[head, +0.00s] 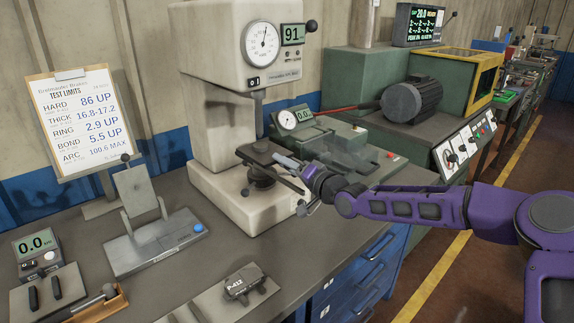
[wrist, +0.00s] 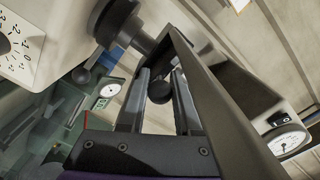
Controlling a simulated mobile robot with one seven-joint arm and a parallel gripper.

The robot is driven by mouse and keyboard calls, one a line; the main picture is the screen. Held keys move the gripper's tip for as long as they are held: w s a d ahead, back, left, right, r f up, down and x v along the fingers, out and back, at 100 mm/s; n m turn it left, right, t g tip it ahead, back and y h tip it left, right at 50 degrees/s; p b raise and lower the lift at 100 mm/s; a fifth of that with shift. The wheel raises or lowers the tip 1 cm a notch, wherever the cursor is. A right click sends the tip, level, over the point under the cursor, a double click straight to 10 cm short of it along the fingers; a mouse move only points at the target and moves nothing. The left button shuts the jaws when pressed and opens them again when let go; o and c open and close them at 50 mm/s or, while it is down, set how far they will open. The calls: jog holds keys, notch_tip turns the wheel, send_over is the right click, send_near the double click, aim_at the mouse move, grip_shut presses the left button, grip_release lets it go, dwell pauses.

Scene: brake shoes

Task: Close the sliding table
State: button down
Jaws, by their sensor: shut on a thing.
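A dark plate that looks like the sliding table (head: 259,151) sits on the black post of the white hardness tester, below its spindle, and sticks out toward the front. In the wrist view its dark edge (wrist: 225,105) runs diagonally beside my fingers. My gripper (head: 277,159) reaches in from the right at the plate's front. In the wrist view my gripper (wrist: 160,75) has its two grey fingers on either side of a black ball knob (wrist: 160,91), shut on it. How the knob joins the plate is hidden.
The white tester (head: 217,130) stands behind my gripper, with a small dial gauge (head: 288,119) and green machine (head: 352,75) to the right. A grey stand (head: 150,240) and a plate with a P-412 part (head: 245,284) lie left and front. Bench around them is partly clear.

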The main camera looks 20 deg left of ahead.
jog(key=c, duration=0.6)
grip_release()
jog(key=shift+a, duration=0.15)
jog(key=p+v, duration=0.1)
jog(key=v, duration=1.6)
jog(key=shift+s+p, duration=0.1)
jog(key=shift+p, duration=0.2)
